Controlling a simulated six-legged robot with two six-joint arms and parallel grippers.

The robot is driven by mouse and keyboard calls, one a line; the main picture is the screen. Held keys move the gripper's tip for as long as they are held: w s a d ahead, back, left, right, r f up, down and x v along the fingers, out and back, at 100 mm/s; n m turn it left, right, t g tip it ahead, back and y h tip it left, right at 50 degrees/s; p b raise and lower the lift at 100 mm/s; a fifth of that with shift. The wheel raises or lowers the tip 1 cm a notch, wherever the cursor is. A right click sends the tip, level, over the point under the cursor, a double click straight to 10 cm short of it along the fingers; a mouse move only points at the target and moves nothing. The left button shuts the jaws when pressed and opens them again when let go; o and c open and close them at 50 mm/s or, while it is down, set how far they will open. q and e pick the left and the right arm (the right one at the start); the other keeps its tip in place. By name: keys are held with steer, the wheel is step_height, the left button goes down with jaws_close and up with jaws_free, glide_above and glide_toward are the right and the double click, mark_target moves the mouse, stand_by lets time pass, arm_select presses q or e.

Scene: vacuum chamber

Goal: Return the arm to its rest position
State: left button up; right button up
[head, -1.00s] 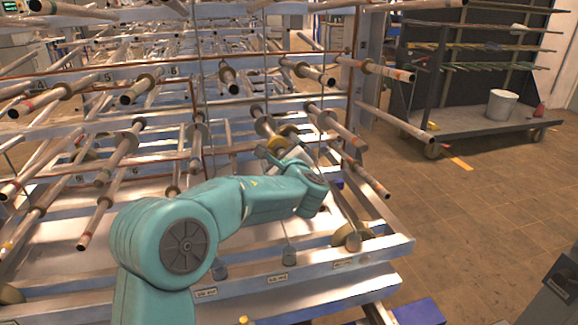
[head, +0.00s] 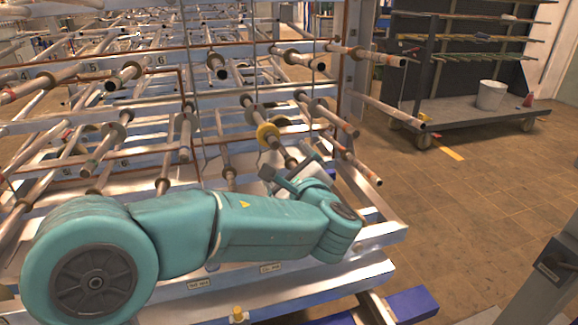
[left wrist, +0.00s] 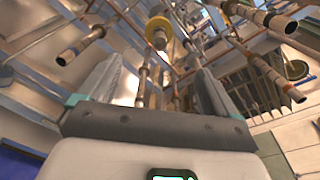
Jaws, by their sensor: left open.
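My left arm, teal with dark round joint caps, comes in from the lower left in the head view and lies low across the front of the rack. My left gripper (head: 287,163) is at its far end, angled up toward the rack's tubes. In the left wrist view its two grey fingers (left wrist: 155,78) stand wide apart with nothing held between them. A tube with a yellow ring (head: 268,135) is just beyond the fingers; the ring also shows in the wrist view (left wrist: 158,32). My right gripper is not in view.
A metal rack with several protruding tubes (head: 365,110) fills the left and middle. Its lower front beam (head: 350,277) runs below my arm. A cart (head: 450,112) with a white bucket (head: 491,95) stands at the back right. The brown floor (head: 460,200) between is open.

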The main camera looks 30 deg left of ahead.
arm_select(q)
steer(key=shift+f, duration=0.1)
steer(key=s+d+f+n+g+h+p, duration=0.1)
steer(key=s+d+f+g+h+p, duration=0.2)
steer(key=f, duration=0.9)
steer(key=s+d+f+g+h+p, duration=0.1)
steer(key=s+d+f+g+h, duration=0.3)
steer(key=f, duration=0.8)
steer(key=s+d+f+n+g+h+p, duration=0.4)
steer(key=s+d+f+n+h, duration=0.6)
steer(key=s+d+f+n, duration=0.3)
steer(key=s+n, duration=0.1)
steer(key=s, duration=0.2)
steer(key=shift+f+g+p, duration=0.3)
steer(key=shift+p, duration=0.05)
steer(key=n, duration=0.1)
steer(key=s+f+n, duration=0.1)
steer(key=n, duration=0.2)
steer(key=shift+s+a+f+n+t+p, duration=0.2)
steer(key=shift+s+a+n+t+p, duration=0.1)
steer(key=shift+s+a+t+p, duration=0.1)
steer(key=shift+s+a+f+n, duration=0.15)
steer(key=shift+f+n, duration=0.1)
steer(key=shift+n, duration=0.15)
